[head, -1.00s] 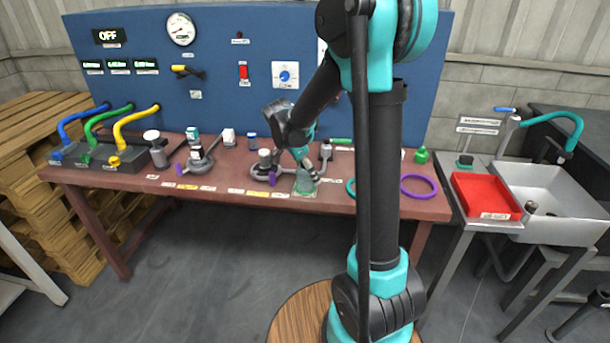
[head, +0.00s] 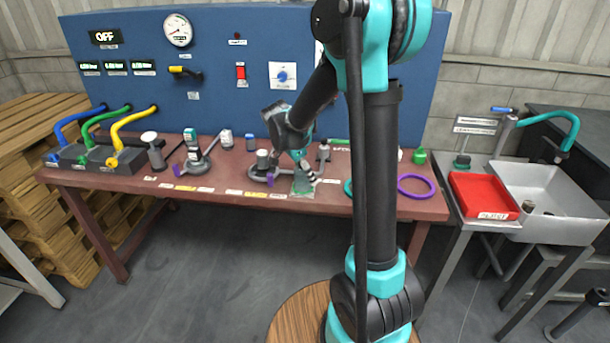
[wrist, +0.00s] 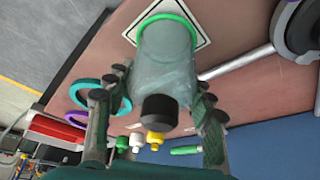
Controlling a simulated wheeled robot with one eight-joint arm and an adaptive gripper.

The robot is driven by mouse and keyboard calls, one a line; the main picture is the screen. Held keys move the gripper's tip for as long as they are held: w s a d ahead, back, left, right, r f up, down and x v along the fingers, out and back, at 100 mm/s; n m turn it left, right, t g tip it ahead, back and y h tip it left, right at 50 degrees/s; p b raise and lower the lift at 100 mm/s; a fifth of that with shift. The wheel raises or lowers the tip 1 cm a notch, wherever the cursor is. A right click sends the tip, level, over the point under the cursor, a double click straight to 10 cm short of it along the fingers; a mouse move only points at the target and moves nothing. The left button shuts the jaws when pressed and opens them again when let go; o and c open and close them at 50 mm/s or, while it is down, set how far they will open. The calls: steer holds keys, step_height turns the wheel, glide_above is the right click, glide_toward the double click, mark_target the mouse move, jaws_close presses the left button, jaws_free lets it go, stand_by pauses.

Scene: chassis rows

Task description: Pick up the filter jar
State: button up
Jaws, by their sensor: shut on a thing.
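The filter jar (wrist: 168,62) is a clear, greenish vessel with a green rim at one end and a dark cap at the other. In the wrist view it lies between the two fingers of my gripper (wrist: 160,108), which is shut on it. In the head view the jar (head: 303,185) is small and partly covered by my gripper (head: 305,166), near the front edge of the reddish bench. A white marked square lies beneath it in the wrist view. I cannot tell whether the jar touches the bench.
The bench (head: 232,205) holds grey fixtures (head: 197,165) left of the jar and a purple ring (head: 416,185) to the right. A blue panel (head: 215,85) stands behind. A red tray (head: 484,195) and sink (head: 550,188) are at the right.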

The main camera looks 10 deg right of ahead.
step_height(320, 180, up, 20)
stand_by(0.5)
steer(key=shift+a, duration=0.1)
